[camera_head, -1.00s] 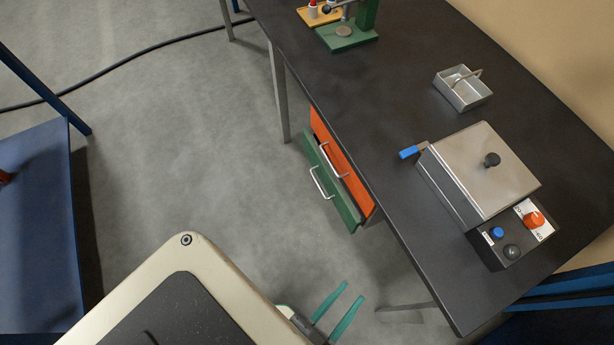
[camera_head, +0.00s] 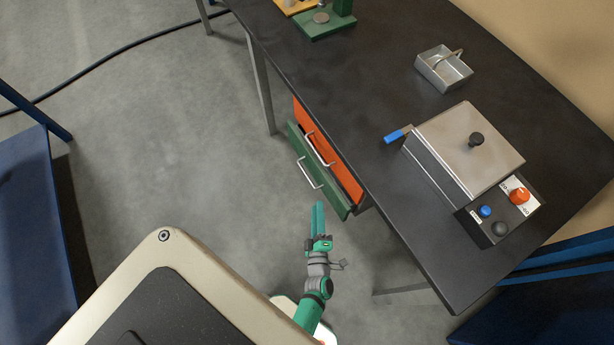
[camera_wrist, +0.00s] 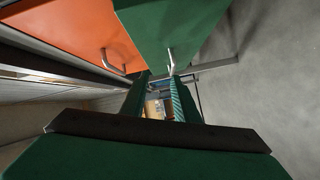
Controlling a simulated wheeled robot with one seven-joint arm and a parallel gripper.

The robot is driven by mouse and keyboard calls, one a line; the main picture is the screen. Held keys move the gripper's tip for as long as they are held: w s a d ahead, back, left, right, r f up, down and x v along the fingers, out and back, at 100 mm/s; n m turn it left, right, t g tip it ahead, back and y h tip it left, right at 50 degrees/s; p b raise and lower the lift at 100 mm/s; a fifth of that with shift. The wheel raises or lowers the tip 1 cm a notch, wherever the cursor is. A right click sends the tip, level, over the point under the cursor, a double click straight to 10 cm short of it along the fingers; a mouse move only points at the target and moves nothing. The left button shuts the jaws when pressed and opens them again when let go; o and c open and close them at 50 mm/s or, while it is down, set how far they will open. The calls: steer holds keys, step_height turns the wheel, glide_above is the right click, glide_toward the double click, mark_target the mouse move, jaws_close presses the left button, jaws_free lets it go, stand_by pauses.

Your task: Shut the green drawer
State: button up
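The green drawer (camera_head: 332,197) sits under the dark table, below an orange drawer (camera_head: 330,152). The green front stands out farther than the orange one, so the green drawer is partly open. It has a silver bar handle (camera_head: 312,175). My gripper (camera_head: 318,205) is just in front of the green drawer, near the handle, with its fingers pointing at the front. In the wrist view the green drawer (camera_wrist: 180,28) is upper middle, its handle (camera_wrist: 171,62) near the fingertips. The fingers are apart with nothing seen between them. Contact with the handle cannot be told.
The table (camera_head: 370,110) edge and a table leg (camera_head: 262,85) are close to the drawers. On the table stand a metal box with a blue lever (camera_head: 397,135), a control box and a small tray (camera_head: 440,68). Open floor (camera_head: 180,150) lies to the left.

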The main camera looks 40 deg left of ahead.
mark_target(308, 177)
steer(key=w+a+f+n, duration=0.1)
steer(key=w+a, duration=0.2)
steer(key=a, duration=0.1)
steer(key=w+a+f+n+g+y, duration=0.1)
steer(key=w+a, duration=0.3)
steer(key=w+a+f+n, duration=0.1)
steer(key=w+a, duration=0.2)
steer(key=a, duration=0.1)
steer(key=shift+w+f+n+g+y, duration=0.15)
steer(key=shift+f+n+g+y, duration=0.15)
steer(key=shift+f+g, duration=0.1)
jaws_close()
